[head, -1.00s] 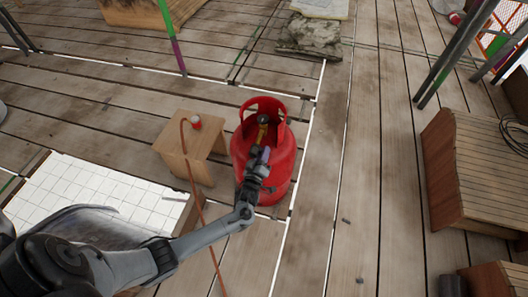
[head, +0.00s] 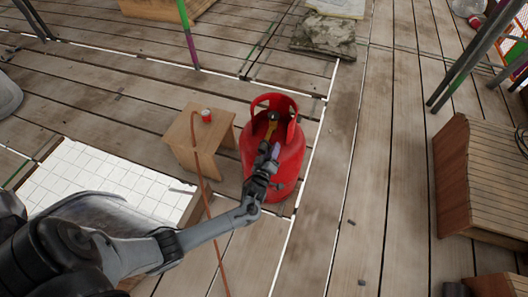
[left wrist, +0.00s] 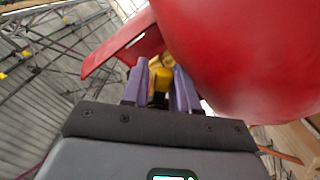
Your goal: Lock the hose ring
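A red gas cylinder (head: 284,170) with a red collar stands upright on the plank deck. Inside the collar is a yellow and dark valve fitting (head: 272,124); its yellow part (left wrist: 162,78) also shows in the left wrist view. My left gripper (head: 275,151) reaches over the cylinder toward this fitting. Its two purple fingers (left wrist: 161,86) are apart, with the yellow part showing between or just beyond them; contact is unclear. An orange-red hose (head: 200,166) hangs over a small wooden stool and runs down to the deck. I cannot make out a hose ring. My right gripper is not in view.
The wooden stool (head: 190,130) stands left of the cylinder with a red and white can (head: 206,115) on it. White tiles (head: 80,185) lie at left. A slatted wooden bench (head: 490,185) is at right. The deck between cylinder and bench is mostly clear.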

